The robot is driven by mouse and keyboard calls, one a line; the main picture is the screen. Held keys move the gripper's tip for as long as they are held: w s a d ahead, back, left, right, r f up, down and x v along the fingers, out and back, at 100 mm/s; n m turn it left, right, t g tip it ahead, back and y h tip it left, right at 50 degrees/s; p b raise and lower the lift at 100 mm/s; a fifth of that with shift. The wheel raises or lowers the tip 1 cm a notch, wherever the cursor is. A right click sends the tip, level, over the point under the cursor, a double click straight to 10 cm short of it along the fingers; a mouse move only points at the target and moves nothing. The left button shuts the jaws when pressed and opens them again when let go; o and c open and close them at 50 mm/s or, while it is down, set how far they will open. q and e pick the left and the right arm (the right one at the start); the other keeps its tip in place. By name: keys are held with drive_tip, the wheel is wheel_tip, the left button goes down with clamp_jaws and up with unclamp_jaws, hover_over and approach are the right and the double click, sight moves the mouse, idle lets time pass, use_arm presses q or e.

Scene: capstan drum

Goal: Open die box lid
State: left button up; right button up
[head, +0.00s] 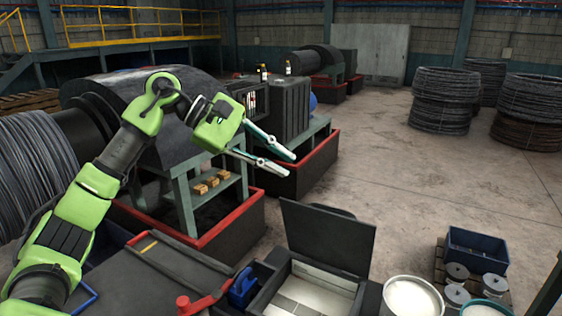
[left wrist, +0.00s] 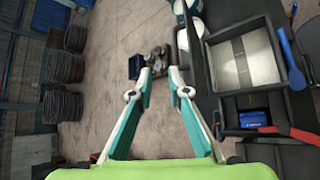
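The die box (head: 272,286) is a dark box with a pale, divided inside, at the bottom centre of the head view. Its black lid (head: 327,237) stands raised at the far side, so the inside shows. The box also shows in the left wrist view (left wrist: 283,82), at the upper right. My left gripper (head: 291,166) is in the air, above and to the left of the lid in the head view, apart from it. Its two fingers are spread with nothing between them, as the left wrist view also shows (left wrist: 160,69). My right gripper is in neither view.
A red-handled lever (head: 205,302) and a blue item (head: 242,288) are left of the box. A white-filled bucket (head: 411,297) stands to its right, near a blue crate (head: 477,250). Machines with red bases stand behind; open floor (head: 400,170) lies to the right.

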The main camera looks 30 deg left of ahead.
use_arm(q)
drive_tip(key=shift+s+a, duration=0.1)
drive_tip(key=shift+a, duration=0.05)
drive_tip(key=v, duration=1.2)
